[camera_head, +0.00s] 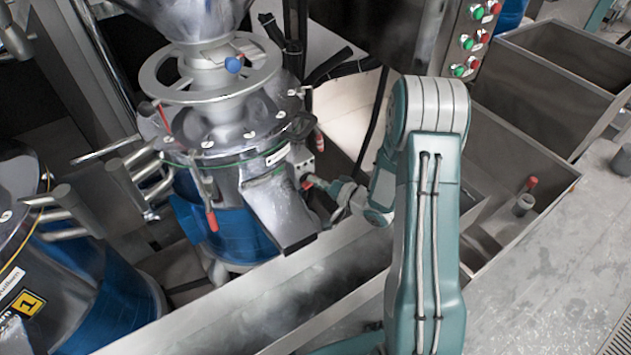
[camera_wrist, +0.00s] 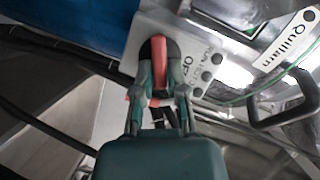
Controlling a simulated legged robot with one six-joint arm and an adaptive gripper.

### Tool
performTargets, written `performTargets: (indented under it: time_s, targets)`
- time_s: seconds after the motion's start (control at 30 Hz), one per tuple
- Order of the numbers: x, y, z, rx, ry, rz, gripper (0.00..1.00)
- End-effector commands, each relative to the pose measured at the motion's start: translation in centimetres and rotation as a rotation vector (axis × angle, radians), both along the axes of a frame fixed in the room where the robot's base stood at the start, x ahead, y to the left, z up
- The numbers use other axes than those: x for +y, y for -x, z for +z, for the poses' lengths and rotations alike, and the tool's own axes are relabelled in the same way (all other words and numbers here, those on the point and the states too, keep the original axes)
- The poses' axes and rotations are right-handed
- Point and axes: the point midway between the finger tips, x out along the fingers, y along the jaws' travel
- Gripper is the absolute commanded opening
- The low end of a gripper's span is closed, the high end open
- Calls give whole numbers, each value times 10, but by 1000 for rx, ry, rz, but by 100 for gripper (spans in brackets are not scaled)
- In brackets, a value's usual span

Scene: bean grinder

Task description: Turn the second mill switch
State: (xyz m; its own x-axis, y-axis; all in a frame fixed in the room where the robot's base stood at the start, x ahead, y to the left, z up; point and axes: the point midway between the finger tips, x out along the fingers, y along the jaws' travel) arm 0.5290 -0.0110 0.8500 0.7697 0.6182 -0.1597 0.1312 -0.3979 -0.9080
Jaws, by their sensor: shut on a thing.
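The mill in the middle of the head view has a steel body (camera_head: 283,201) with a discharge chute and a blue lower part. A red switch handle (camera_wrist: 159,62) stands out from a dark round base on this panel. My gripper (camera_wrist: 163,95) is shut on the red handle, one finger on each side. In the head view, my gripper (camera_head: 322,183) reaches the box from the right; its fingertips are small there.
A second mill (camera_head: 75,262), marked with a yellow "1" label, stands at the left. Steel troughs (camera_head: 330,268) run below and to the right. A control panel (camera_head: 474,35) with green and red buttons is at the top. A black handle (camera_wrist: 285,110) juts out at the right in the wrist view.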

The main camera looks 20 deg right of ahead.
Motion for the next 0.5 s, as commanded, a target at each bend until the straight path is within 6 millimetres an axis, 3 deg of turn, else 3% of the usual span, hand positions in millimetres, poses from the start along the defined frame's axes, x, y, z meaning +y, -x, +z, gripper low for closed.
performTargets:
  time_s: [0.5]
  targets:
    - [-3,-4,-6,112,-343,-8,0]
